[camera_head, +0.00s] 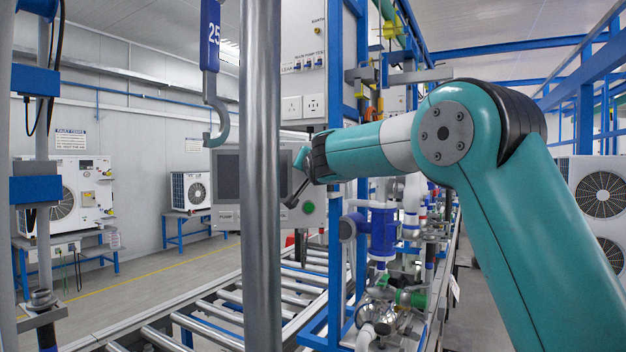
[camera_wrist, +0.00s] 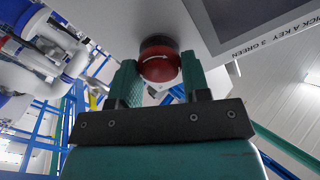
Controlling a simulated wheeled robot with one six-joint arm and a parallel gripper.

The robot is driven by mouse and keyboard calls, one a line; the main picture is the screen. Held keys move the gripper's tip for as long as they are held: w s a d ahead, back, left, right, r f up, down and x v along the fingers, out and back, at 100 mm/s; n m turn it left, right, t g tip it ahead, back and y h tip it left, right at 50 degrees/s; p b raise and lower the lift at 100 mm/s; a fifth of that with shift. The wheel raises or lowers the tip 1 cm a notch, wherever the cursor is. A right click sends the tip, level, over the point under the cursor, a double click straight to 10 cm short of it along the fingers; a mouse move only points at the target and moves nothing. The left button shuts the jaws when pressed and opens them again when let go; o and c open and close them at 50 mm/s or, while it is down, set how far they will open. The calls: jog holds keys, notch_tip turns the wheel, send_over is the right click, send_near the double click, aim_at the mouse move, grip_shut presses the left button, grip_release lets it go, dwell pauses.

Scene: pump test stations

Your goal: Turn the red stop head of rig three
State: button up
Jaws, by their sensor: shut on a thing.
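The red stop head (camera_wrist: 160,66) is a round red knob with a white curved arrow, on the underside or face of a grey panel box (camera_wrist: 202,22) in the wrist view. My gripper (camera_wrist: 160,73) has one finger on each side of the head and is shut on it. In the head view my gripper (camera_head: 298,182) is at the right edge of the grey screen box (camera_head: 270,212). The red head cannot be made out there. The panel print includes "PICK A KEY 3 GREEN"; no rig number is readable in the head view.
A steel post (camera_head: 261,120) stands in front of the screen box. A hook (camera_head: 217,120) marked 25 hangs to its left. A roller conveyor (camera_head: 215,318) runs below. Blue and silver pump piping (camera_head: 383,232) stands under my arm. A blue frame upright (camera_head: 335,240) is close beside the box.

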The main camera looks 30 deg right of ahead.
dwell(0.3)
jog(key=o, duration=0.9)
jog(key=shift+o, duration=0.2)
jog(key=b+v, duration=0.7)
jog(key=v, duration=1)
jog(key=shift+s, duration=0.15)
